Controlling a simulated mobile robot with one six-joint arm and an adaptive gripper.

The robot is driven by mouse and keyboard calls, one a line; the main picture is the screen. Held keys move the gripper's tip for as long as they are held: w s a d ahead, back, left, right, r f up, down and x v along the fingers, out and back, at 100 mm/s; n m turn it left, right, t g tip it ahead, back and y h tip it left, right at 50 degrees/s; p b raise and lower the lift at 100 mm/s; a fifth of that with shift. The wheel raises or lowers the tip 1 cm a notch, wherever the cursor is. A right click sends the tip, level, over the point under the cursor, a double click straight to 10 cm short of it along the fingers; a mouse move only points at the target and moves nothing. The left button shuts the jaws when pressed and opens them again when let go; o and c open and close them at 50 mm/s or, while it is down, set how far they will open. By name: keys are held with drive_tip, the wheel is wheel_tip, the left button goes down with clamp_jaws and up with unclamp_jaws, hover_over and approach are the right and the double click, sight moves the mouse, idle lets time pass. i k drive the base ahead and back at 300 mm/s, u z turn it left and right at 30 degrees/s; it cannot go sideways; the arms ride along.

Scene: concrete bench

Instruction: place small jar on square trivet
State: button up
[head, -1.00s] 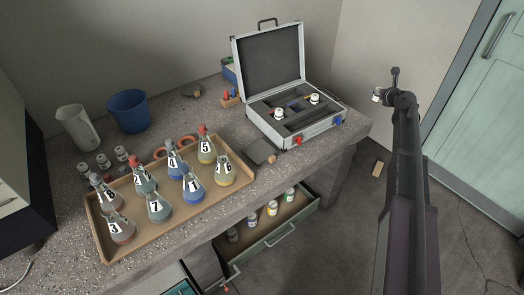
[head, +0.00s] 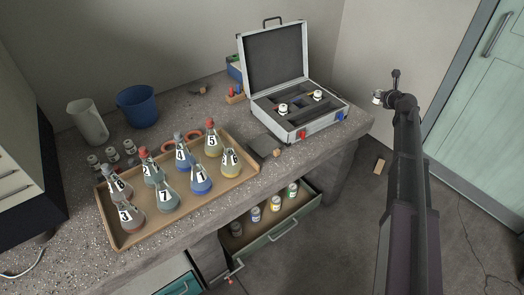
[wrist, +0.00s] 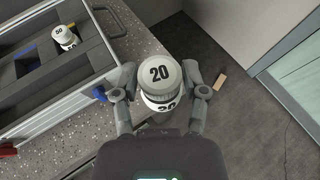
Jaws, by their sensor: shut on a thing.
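My gripper (wrist: 163,90) is shut on a small white jar labelled 20 (wrist: 160,76), which it holds upright in the wrist view. In the head view the small jar (head: 377,97) hangs at the end of my raised arm, to the right of the bench and apart from it. A flat dark grey square (head: 264,145), likely the square trivet, lies on the bench between the flask tray and the open case. It looks empty, with a small tan round thing at its right corner. It does not show in the wrist view.
An open case (head: 318,123) holds two white jars (head: 283,109). A tan tray (head: 158,226) carries several numbered flasks. An open drawer (head: 272,241) with bottles juts out below the bench front. A blue bucket (head: 137,107) and a jug (head: 88,122) stand at the back left.

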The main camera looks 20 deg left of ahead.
sight(264, 144)
drive_tip(key=k, duration=1.6)
drive_tip(key=u, duration=0.6)
drive_tip(key=i, duration=1)
